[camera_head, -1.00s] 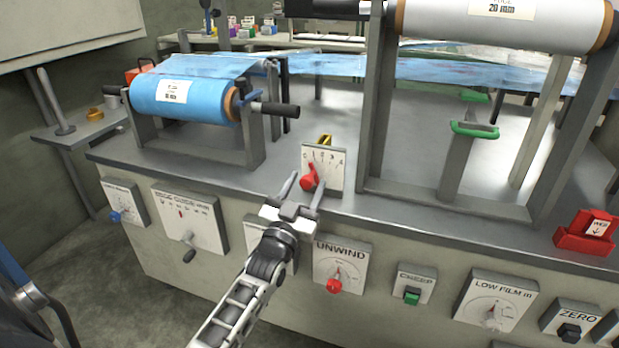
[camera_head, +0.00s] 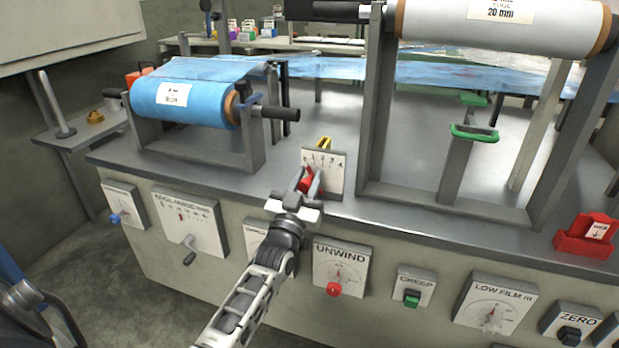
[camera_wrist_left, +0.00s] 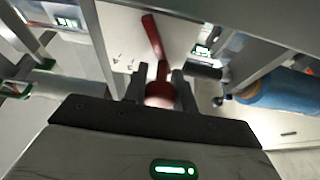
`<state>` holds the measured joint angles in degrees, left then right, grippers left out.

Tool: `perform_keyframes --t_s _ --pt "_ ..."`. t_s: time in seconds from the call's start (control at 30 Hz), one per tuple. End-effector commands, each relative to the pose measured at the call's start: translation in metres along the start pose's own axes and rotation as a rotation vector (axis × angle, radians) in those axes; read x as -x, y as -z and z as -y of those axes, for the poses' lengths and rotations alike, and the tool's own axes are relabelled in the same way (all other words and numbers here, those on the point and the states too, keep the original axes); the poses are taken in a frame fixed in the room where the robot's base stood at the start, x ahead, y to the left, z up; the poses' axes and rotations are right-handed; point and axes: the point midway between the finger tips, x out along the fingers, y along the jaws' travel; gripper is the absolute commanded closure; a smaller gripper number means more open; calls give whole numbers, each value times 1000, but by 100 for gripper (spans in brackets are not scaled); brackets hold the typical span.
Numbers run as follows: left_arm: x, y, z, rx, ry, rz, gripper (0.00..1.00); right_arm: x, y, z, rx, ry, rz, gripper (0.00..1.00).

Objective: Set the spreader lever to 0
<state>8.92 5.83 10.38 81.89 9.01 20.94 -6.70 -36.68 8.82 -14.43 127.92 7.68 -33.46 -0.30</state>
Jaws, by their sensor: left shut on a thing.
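The spreader lever is a red lever (camera_head: 305,180) on a small white scale plate (camera_head: 337,172) marked 0 to 4, standing at the table's front edge. My left gripper (camera_head: 308,182) is shut on its knob. In the left wrist view, the red lever (camera_wrist_left: 153,37) runs up across the plate from the knob, and my left fingers (camera_wrist_left: 158,88) lie on both sides of the knob. The gripper hides much of the lever in the head view, so I cannot tell its exact setting. My right gripper is not in view.
The UNWIND dial (camera_head: 341,268) is on the front panel just below my left gripper. The blue film roll (camera_head: 182,98) stands to the left. A grey frame post (camera_head: 376,110) rises close to the plate's right. Open tabletop lies behind the plate.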

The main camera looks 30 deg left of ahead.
Motion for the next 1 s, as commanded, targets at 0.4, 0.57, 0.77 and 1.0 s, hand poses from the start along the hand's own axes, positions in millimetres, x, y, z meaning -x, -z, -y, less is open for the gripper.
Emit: perform_keyframes --t_s 0.4,0.57,0.77,1.0 --pt "1 -2 3 34 15 3 52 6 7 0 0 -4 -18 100" --pt "1 -2 2 34 15 3 52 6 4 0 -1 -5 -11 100" --pt "12 -2 2 34 14 4 52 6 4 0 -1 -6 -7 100" --pt "63 -2 1 34 14 8 52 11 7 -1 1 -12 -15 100"
